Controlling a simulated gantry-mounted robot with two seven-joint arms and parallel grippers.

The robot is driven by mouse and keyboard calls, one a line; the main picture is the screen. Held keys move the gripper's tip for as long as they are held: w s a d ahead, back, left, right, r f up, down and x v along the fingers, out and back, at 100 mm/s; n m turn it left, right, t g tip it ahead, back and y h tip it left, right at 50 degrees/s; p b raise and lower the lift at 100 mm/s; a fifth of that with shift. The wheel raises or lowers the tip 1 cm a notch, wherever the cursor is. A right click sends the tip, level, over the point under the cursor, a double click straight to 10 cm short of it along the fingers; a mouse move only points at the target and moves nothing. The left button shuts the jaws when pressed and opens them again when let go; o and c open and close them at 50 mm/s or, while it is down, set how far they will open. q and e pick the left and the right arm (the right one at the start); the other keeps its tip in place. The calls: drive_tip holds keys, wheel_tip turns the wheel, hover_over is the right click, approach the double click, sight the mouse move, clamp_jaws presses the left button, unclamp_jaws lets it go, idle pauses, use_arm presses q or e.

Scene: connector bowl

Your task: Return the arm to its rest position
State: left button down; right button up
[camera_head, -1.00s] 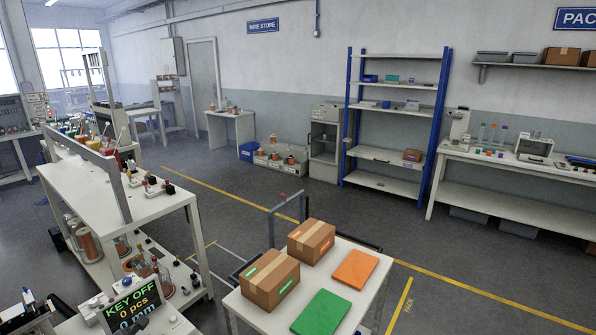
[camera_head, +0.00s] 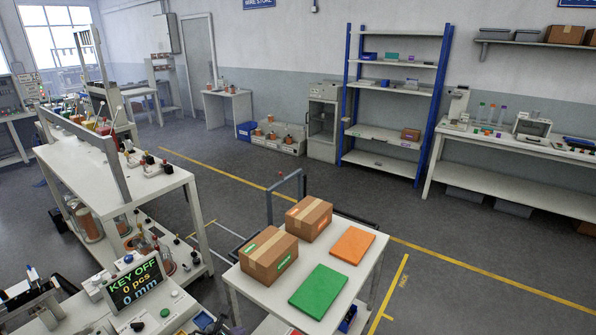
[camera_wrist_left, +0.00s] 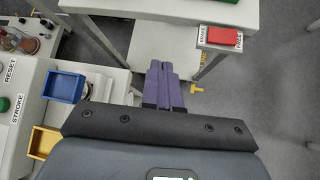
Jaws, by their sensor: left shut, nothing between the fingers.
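My left gripper (camera_wrist_left: 166,78) shows in the left wrist view as two purple fingers pressed together, with nothing between them. It points over a gap beside a white machine with STROKE and RESET labels (camera_wrist_left: 12,100), above the floor and a low white shelf (camera_wrist_left: 165,45). I cannot make out its fingers in the head view. My right gripper is in neither view.
A blue bin (camera_wrist_left: 64,86) and a yellow bin (camera_wrist_left: 44,142) sit left of the gripper. A red-topped block (camera_wrist_left: 222,36) is at upper right. A white cart (camera_head: 258,300) holds two cartons (camera_head: 268,256), a green panel (camera_head: 318,291) and an orange panel (camera_head: 352,245). A KEY OFF display (camera_head: 135,284) stands left.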

use_arm(q)
drive_tip(key=s+a+f+n+y, duration=0.2)
drive_tip(key=s+n, duration=0.7)
drive_tip(key=s+a+f+n+y, duration=0.1)
drive_tip(key=s+f+n, duration=0.1)
drive_tip(key=s+n, duration=0.65)
drive_tip(key=s+a+r+n+g+y, duration=0.25)
drive_tip(key=s+a+n, duration=0.35)
drive_tip(key=s+n, duration=0.45)
drive_tip(key=s+a+r+n+g+y, duration=0.25)
drive_tip(key=s+a+n, duration=0.25)
drive_tip(key=s+n, duration=0.55)
drive_tip(key=d+n+h, duration=0.3)
drive_tip(key=d+h, duration=0.1)
drive_tip(key=d, duration=0.5)
wheel_tip(320, 180, up, 26)
drive_tip(key=p, duration=2.7)
drive_tip(key=shift+r, duration=0.2)
drive_tip(key=shift+s, duration=0.1)
